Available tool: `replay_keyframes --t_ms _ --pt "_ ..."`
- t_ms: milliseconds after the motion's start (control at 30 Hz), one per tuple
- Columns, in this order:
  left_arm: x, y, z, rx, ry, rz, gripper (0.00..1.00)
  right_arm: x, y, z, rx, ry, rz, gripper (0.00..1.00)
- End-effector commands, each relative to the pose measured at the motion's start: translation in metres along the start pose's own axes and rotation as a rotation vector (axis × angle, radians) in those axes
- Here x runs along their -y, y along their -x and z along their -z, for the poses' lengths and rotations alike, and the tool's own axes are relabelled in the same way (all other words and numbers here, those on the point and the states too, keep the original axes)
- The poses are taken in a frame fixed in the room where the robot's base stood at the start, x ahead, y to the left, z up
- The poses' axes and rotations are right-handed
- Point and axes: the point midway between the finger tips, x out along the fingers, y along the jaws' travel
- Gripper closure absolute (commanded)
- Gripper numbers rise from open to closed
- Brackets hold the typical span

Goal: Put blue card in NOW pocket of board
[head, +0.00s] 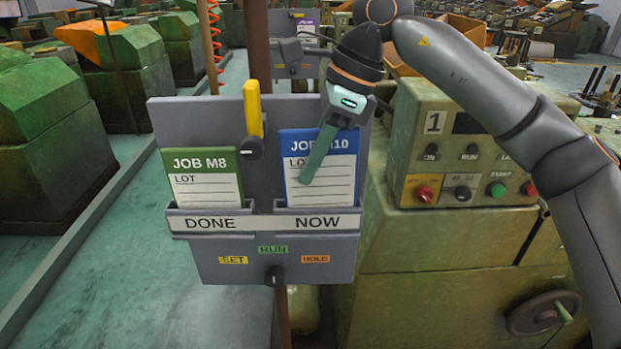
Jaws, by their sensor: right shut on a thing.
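The grey board (208,260) stands on a post, with a DONE pocket (215,223) at left and a NOW pocket (322,222) at right. The blue card (338,183), marked JOB M10, is upright over the NOW pocket. Its lower edge meets the pocket's front lip; how deep it sits inside is hidden. My right gripper (311,177) reaches down from above and is shut on the blue card, its greenish finger lying across the card's face. My left gripper is not in view.
A green card (204,183), marked JOB M8, sits in the DONE pocket. A yellow lever (252,108) rises between the cards. SET, RUN and HOLD labels are below. A green machine with a control panel (465,150) stands close at right. Open floor (150,270) lies at left.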

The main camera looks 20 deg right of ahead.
Motion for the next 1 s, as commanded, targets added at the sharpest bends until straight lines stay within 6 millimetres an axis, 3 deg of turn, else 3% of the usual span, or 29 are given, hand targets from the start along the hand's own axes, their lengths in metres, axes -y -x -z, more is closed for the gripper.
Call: replay_keyframes --t_ms 33,100,367,767,800,1000 --pt "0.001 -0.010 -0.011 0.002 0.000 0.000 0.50 0.000 -0.014 0.006 0.002 -0.001 0.000 1.00" --pt "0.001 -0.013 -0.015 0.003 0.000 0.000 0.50 0.000 -0.017 0.007 0.004 0.000 0.001 1.00" --pt "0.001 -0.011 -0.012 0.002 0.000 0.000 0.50 -0.001 -0.014 0.005 0.008 0.002 0.002 1.00" --pt "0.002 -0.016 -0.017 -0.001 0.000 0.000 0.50 -0.001 -0.025 0.009 0.009 0.003 0.002 1.00" --pt "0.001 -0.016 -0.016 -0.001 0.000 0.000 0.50 -0.001 -0.024 0.008 0.009 0.003 0.002 0.83" --pt "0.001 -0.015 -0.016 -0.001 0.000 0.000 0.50 -0.001 -0.024 0.008 0.009 0.003 0.002 0.61"
